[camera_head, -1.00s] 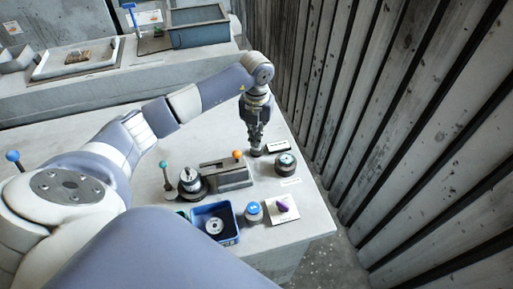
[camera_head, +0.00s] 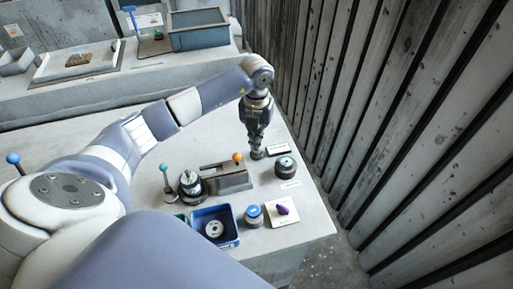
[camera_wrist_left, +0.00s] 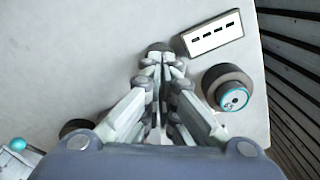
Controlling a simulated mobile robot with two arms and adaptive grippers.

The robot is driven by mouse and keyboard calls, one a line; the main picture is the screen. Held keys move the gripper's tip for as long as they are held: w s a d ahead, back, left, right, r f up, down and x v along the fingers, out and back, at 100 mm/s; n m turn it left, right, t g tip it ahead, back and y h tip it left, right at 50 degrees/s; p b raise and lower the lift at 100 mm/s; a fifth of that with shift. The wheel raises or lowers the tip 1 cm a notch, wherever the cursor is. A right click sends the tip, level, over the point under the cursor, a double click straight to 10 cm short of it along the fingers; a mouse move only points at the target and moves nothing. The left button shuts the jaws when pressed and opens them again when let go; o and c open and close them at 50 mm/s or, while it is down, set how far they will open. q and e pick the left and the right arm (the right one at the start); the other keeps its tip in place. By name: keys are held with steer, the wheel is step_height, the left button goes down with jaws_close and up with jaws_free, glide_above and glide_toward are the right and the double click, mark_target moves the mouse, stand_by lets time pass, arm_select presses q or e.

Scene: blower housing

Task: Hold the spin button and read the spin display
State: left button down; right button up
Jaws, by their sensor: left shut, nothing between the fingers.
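My left gripper (camera_head: 257,151) is shut with nothing between its fingers and points down at the far right part of the bench. In the left wrist view its fingertips (camera_wrist_left: 160,62) meet at a small dark round button (camera_wrist_left: 160,47), which they partly hide. The tips look to be on or just over it; contact is hard to tell. The spin display (camera_head: 278,149) is right beside the button. In the left wrist view the display (camera_wrist_left: 213,35) has a white face with several dark dashes. My right gripper is not in view.
A dark round knob with a teal ring (camera_head: 286,166) stands close to the right of the gripper. A fixture with an orange ball (camera_head: 237,157), a blue bin (camera_head: 228,212), a blue-topped part (camera_head: 254,213) and a purple piece (camera_head: 283,209) are nearer. A ribbed wall (camera_head: 400,130) bounds the right.

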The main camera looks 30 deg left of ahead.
arm_select(q)
steer(key=shift+f, duration=0.15)
steer(key=shift+f+b, duration=1.05)
steer(key=shift+f, duration=0.15)
steer(key=shift+r, duration=0.1)
stand_by(1.3)
steer(key=shift+r+p, duration=0.4)
steer(key=shift+p, duration=0.05)
steer(key=shift+r+p, duration=2.05)
steer(key=shift+r, duration=1.1)
steer(key=shift+s+f, duration=0.1)
steer(key=shift+f, duration=0.05)
